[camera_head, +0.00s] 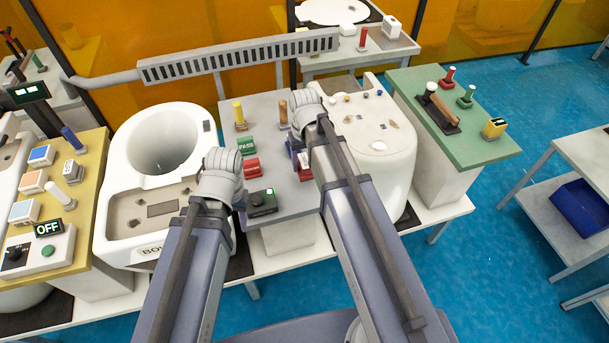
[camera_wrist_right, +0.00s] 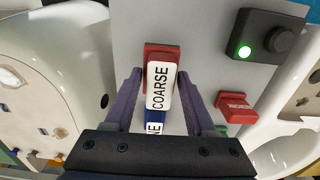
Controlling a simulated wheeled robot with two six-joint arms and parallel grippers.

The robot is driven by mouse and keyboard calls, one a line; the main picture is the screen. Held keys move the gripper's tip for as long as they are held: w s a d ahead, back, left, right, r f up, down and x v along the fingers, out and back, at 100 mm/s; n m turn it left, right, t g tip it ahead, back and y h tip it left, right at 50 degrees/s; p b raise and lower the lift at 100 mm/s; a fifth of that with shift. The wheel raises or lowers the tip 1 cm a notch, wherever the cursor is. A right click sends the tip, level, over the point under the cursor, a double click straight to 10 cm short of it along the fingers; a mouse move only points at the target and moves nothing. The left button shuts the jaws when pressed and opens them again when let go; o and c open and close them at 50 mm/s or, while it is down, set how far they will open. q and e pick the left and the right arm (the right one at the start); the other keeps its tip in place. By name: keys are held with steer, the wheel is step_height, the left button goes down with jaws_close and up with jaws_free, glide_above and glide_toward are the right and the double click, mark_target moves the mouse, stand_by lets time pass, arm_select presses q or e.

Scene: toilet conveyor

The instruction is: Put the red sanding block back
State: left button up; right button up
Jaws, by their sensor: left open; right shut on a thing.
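The red sanding block, labelled COARSE (camera_wrist_right: 160,80), is between the purple fingers of my right gripper (camera_wrist_right: 160,85) in the right wrist view. The gripper is shut on it. A blue block (camera_wrist_right: 153,129), its label partly hidden, shows just behind the red one; I cannot tell whether they touch. In the head view, the red block (camera_head: 304,173) shows beside my right wrist, over the grey middle bench (camera_head: 283,204). My left gripper (camera_head: 240,197) is open near the black control box; its fingertips are mostly hidden by my arm.
The black box with a green light (camera_head: 262,202) and the red sign block (camera_head: 252,167) stand on the grey bench. A green PASS block (camera_head: 247,146) is behind. White toilet bodies flank it, left (camera_head: 118,224) and right (camera_head: 397,160). A green-topped stand (camera_head: 484,150) is further right.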

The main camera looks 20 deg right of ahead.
mark_target(305, 170)
steer(key=shift+f+b, duration=1.9)
steer(key=shift+b, duration=0.05)
steer(key=shift+r, duration=0.15)
steer(key=o, duration=0.7)
steer(key=shift+f, duration=0.2)
steer(key=o, duration=0.5)
steer(key=shift+r, duration=0.15)
step_height(305, 170, up, 12)
steer(key=p, duration=1.2)
steer(key=shift+r, duration=0.1)
steer(key=s+a+n+h, duration=0.1)
steer(key=s+a+n, duration=0.2)
steer(key=s+a, duration=0.7)
steer(key=s, duration=0.4)
steer(key=shift+s+a, duration=0.15)
steer(key=shift+a, duration=0.1)
